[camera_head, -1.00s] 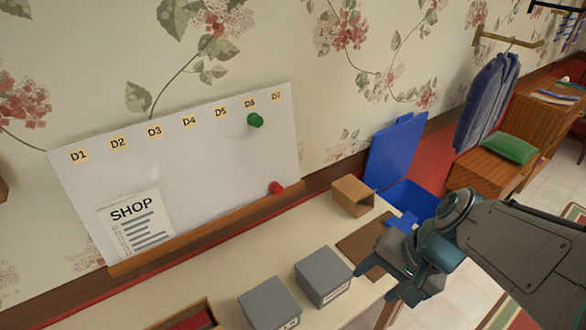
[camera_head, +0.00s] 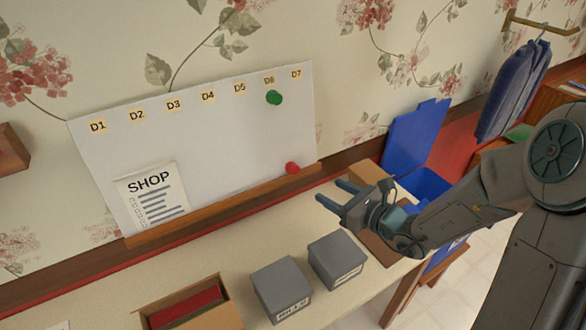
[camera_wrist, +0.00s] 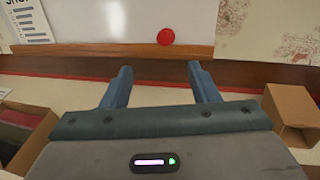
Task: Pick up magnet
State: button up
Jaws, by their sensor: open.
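A green round magnet (camera_head: 274,97) is on the whiteboard (camera_head: 225,135) under the D6 label. A red round magnet (camera_head: 292,168) is on the board's lower right, just above the wooden ledge; it also shows in the wrist view (camera_wrist: 166,37). My gripper (camera_head: 328,193) is open and empty over the table, in front of the board and to the lower right of the red magnet. In the wrist view the gripper fingers (camera_wrist: 158,75) point toward the ledge, with the red magnet beyond the gap between them. The green magnet is not in the wrist view.
A wooden ledge (camera_head: 210,209) runs along the board's bottom. Two grey boxes (camera_head: 280,288) and an open cardboard box (camera_head: 155,307) with red contents stand on the table. A brown box (camera_head: 366,172) and blue bin (camera_head: 432,187) are to the right. A SHOP sheet (camera_head: 152,197) is on the board.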

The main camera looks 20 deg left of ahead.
jog(key=p, duration=0.2)
send_near(297, 168)
jog(key=a, duration=0.4)
jog(key=w+a, duration=0.1)
jog(key=w+a+f+p, duration=0.1)
jog(key=w+a, duration=0.1)
jog(key=shift+w+f+p, duration=0.3)
jog(key=shift+w+a+f, duration=0.2)
jog(key=shift+w+a, duration=0.1)
jog(key=shift+a, duration=0.2)
jog(key=shift+c, duration=0.3)
jog(key=c, duration=1.1)
jog(key=shift+r, duration=0.25)
grip_shut()
